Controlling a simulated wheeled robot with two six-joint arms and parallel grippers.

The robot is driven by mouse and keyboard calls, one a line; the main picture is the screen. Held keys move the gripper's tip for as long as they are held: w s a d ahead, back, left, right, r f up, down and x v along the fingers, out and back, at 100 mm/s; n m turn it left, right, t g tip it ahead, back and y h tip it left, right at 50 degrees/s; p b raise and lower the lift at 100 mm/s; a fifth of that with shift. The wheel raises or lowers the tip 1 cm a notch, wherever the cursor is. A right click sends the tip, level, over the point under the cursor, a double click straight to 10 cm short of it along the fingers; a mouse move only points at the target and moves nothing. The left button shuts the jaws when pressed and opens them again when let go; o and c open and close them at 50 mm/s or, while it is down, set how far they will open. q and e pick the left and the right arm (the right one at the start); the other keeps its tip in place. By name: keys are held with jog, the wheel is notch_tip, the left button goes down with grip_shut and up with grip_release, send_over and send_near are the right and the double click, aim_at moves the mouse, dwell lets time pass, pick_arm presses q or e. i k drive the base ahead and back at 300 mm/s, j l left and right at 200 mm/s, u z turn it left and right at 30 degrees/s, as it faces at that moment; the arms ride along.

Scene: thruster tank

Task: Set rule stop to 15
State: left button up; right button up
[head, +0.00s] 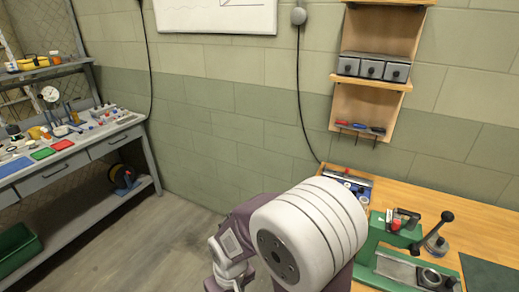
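I cannot make out a rule or a rule stop in the head view. A green fixture (372,238) stands on the wooden bench at the lower right. It has a grey metal bed and a lever with a black ball knob (447,216). Small red and black items lie on it. Its left part is hidden behind a large white and mauve link of my own arm, which fills the lower middle. Neither of my grippers shows.
The wooden bench (488,228) carries a dark green mat (492,274) and a tray of small parts (347,182). Above hangs a wooden wall rack with grey drawers (372,68). A cluttered grey workbench (75,160) stands left. The floor (130,245) between is clear.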

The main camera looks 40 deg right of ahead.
aim_at(347, 170)
jog(key=i+j, duration=0.1)
jog(key=i, duration=0.55)
jog(key=i+j+u, duration=0.1)
jog(key=i, duration=0.5)
jog(key=i+z, duration=0.2)
jog(key=z, duration=0.3)
jog(key=i+z, duration=0.2)
jog(key=z, duration=0.3)
jog(key=i+z, duration=0.25)
jog(key=z, duration=0.2)
jog(key=i+j+z, duration=0.15)
jog(key=z, duration=0.35)
jog(key=i+j+z, duration=0.15)
jog(key=i+z, duration=0.25)
jog(key=i+j+z, duration=0.15)
jog(key=z, duration=0.3)
jog(key=i+j+z, duration=0.25)
jog(key=z, duration=0.15)
jog(key=i+j+z, duration=0.15)
jog(key=j+z, duration=0.3)
jog(key=i+j+z, duration=0.1)
jog(key=j+z, duration=0.3)
jog(key=i+j+z, duration=0.1)
jog(key=i+j, duration=0.3)
jog(key=i, duration=0.2)
